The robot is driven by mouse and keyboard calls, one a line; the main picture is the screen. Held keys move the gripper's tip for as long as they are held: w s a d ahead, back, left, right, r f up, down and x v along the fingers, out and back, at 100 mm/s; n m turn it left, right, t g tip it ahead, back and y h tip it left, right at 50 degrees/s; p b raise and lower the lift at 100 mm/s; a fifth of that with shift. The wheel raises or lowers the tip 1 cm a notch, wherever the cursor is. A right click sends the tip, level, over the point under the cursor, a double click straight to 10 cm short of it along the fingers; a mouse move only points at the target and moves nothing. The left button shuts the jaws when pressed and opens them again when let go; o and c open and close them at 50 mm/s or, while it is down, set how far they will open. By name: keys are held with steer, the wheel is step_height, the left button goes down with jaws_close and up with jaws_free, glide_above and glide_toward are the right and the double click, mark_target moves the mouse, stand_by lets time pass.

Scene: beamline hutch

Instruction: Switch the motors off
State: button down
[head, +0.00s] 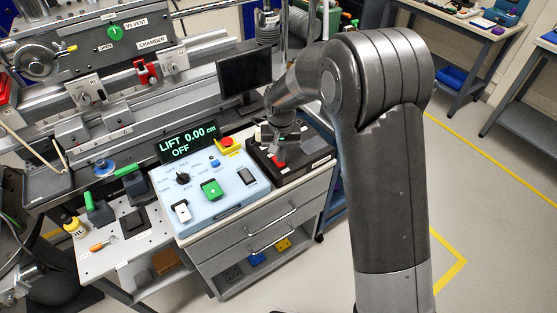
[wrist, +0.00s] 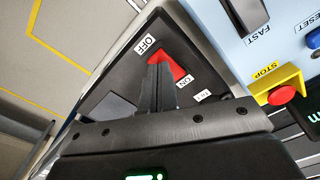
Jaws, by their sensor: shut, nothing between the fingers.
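A black switch box (head: 313,158) stands on the cabinet top, right of the light-blue control panel. In the wrist view the box (wrist: 118,78) carries a red rocker switch (wrist: 170,62) between a white OFF label (wrist: 146,43) and an ON label (wrist: 184,82). The red switch also shows in the head view (head: 279,164). My gripper (wrist: 158,70) is shut and empty, its fingertips over the red switch and hiding part of it. I cannot tell whether they touch it, nor which side of the rocker is down.
The light-blue panel (head: 218,203) has a green button, a knob, levers and a red stop button (head: 227,142) close by. Its display (head: 187,144) reads LIFT 0.00 cm OFF. A black monitor (head: 243,78) stands behind the box.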

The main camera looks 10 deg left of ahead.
steer(key=shift+r, duration=2.8)
steer(key=s+d+r+m+t, duration=0.1)
steer(key=s+d+r, duration=0.4)
steer(key=d+r, duration=0.3)
steer(key=s+d+r+t, duration=0.2)
steer(key=s+d+r, duration=0.2)
steer(key=d+r, duration=0.4)
steer(key=s+d+r+m+t, duration=0.1)
steer(key=s+d, duration=0.4)
steer(key=s, duration=0.3)
steer(key=s+d+m+t, duration=0.1)
steer(key=s+d, duration=0.5)
steer(key=s, duration=0.3)
steer(key=shift+d+r+t, duration=0.2)
steer(key=shift+r+t, duration=0.1)
steer(key=shift+r, duration=0.05)
